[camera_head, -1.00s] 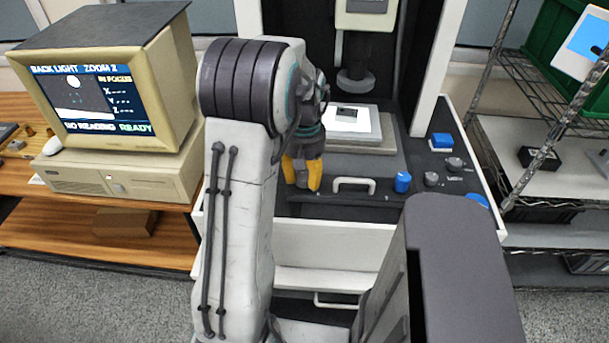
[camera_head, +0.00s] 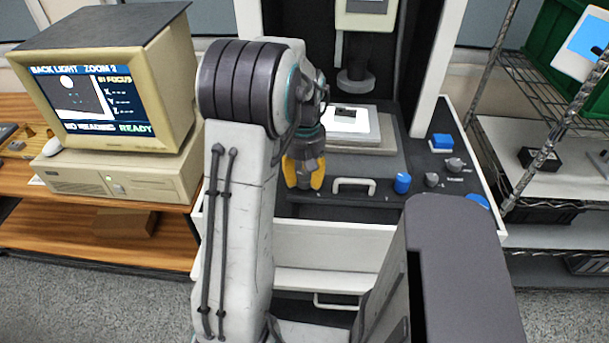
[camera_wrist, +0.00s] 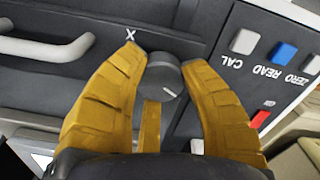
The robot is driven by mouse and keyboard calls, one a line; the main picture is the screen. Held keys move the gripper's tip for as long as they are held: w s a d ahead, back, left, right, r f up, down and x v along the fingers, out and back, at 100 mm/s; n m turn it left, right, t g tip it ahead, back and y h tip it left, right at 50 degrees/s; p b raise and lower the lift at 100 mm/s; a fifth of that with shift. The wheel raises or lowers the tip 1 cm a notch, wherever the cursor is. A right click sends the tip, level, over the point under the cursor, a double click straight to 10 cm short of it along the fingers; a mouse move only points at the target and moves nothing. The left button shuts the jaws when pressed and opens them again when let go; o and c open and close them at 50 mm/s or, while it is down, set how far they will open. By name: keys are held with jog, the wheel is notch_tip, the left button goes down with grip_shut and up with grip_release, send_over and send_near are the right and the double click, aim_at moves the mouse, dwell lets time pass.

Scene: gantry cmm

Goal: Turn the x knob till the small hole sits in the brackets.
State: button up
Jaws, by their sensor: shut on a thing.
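The x knob (camera_wrist: 165,72) is a grey round knob with a white pointer line, beside a white "X" label in the wrist view. My gripper (camera_wrist: 160,62) has its yellow fingers on both sides of it and is shut on it. In the head view my gripper (camera_head: 303,184) points down at the machine's front panel and hides the knob. The monitor screen (camera_head: 90,105) shows a dark part picture with a large white circle at upper left and small faint marks. It reads "NO READING READY", with dashes by X, Y, Z. Small hole and brackets are too small to tell apart.
A white handle (camera_head: 354,184), a blue knob (camera_head: 402,182) and grey knobs (camera_head: 432,180) lie right of my gripper. The wrist view shows CAL, READ and ZERO buttons (camera_wrist: 284,53). A plate (camera_head: 350,122) sits on the stage behind. A wire rack (camera_head: 545,140) stands at right.

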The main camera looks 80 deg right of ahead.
aim_at(304, 175)
jog(key=o, duration=1.2)
notch_tip(304, 175, up, 12)
dwell(0.9)
